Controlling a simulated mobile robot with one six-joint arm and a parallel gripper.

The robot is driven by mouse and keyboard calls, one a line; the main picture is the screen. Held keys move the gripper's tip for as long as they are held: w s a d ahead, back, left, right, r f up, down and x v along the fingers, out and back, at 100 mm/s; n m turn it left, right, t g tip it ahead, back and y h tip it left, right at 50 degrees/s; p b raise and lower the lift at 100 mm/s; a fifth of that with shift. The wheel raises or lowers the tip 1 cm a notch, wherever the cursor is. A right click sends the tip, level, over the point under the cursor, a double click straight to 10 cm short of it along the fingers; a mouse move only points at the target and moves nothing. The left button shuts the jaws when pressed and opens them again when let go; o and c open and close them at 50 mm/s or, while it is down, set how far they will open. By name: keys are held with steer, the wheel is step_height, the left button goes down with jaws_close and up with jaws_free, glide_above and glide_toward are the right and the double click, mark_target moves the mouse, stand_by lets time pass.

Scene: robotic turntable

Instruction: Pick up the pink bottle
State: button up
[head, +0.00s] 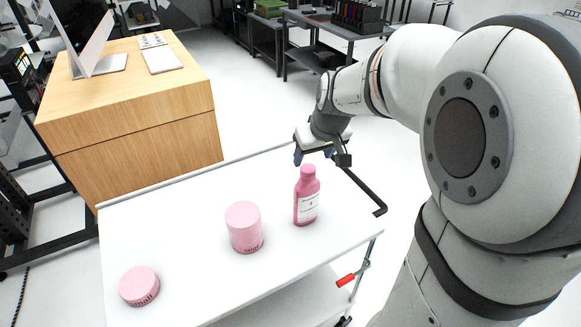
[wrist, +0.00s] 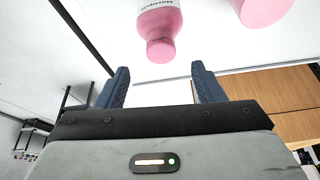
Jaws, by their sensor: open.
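The pink bottle (head: 306,196) stands upright on the white table (head: 175,220), toward its right side, with a white label on its front. In the wrist view the bottle (wrist: 160,22) shows from its cap end, beyond the fingertips and roughly between them. My gripper (head: 315,157) is open and empty, above and just behind the bottle in the head view. Its two blue fingers also show in the wrist view (wrist: 160,82), wide apart. I see no contact between fingers and bottle.
A pink jar (head: 244,228) stands left of the bottle, and a low pink tin (head: 139,286) sits at the table's front left. A wooden desk (head: 135,100) with a monitor is behind. A thin black bar (head: 363,192) reaches over the table's right edge.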

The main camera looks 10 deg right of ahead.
mark_target(309, 169)
steer(key=x, duration=0.2)
steer(key=p+x, duration=0.1)
steer(key=x, duration=0.3)
steer(key=shift+s+a+f, duration=0.1)
steer(key=shift+s+f, duration=0.1)
steer(key=shift+f, duration=0.2)
steer(key=shift+c, duration=0.4)
jaws_close()
